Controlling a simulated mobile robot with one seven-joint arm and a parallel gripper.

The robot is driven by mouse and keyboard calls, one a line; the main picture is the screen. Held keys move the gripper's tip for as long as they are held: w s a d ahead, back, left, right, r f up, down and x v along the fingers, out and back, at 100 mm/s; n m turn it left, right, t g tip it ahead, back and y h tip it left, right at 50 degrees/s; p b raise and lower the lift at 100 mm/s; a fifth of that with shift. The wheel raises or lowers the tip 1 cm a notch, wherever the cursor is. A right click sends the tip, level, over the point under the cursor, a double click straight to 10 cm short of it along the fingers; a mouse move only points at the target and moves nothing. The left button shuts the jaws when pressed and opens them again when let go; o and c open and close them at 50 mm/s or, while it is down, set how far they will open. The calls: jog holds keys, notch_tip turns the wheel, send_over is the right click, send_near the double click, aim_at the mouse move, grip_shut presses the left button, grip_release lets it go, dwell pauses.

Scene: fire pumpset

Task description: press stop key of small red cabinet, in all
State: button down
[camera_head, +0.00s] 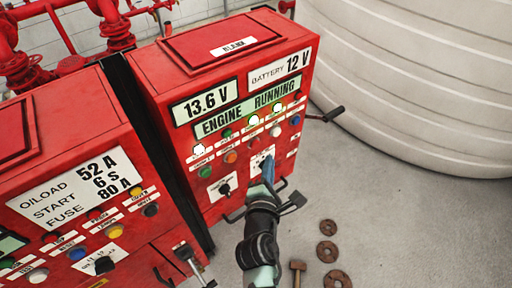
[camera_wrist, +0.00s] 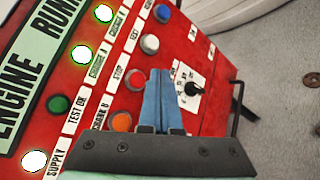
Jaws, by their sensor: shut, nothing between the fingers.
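The red cabinet (camera_head: 165,95) with the "ENGINE RUNNING" panel stands in the middle of the head view. Its stop key is a red round button (camera_wrist: 135,79) beside a "STOP" label (camera_wrist: 116,78) in the wrist view. It sits between an orange button (camera_wrist: 122,121) and a white button (camera_wrist: 150,44). My gripper (camera_wrist: 160,72) has blue fingers closed together, empty, their tips just right of the red button in the wrist view. In the head view my gripper (camera_head: 267,163) is in front of the lower panel, below the button row. Contact with the panel cannot be told.
A black rotary switch (camera_wrist: 192,89) on a white plate lies just right of the fingers. Black handles (camera_wrist: 237,108) stick out from the cabinet. A second red cabinet (camera_head: 70,130) stands at left, a large white tank (camera_head: 420,80) at right. Rusty discs (camera_head: 327,251) lie on the floor.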

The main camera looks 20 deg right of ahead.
jog(key=shift+w+a, duration=0.25)
jog(key=shift+w, duration=0.4)
jog(key=shift+w+a, duration=0.2)
jog(key=shift+w, duration=0.45)
dwell(1.1)
jog(key=shift+w+a+b, duration=0.15)
jog(key=shift+w+b, duration=0.15)
jog(key=shift+w, duration=0.1)
jog(key=shift+w+a, duration=0.15)
jog(key=shift+w, duration=0.25)
dwell(0.5)
dwell(0.4)
jog(key=shift+s+d, duration=0.25)
jog(key=shift+s, duration=0.55)
jog(key=shift+p, duration=0.3)
jog(key=s, duration=0.1)
jog(key=s+d+p, duration=0.1)
jog(key=s, duration=0.1)
jog(key=s+p, duration=0.1)
jog(key=shift+s+d, duration=0.4)
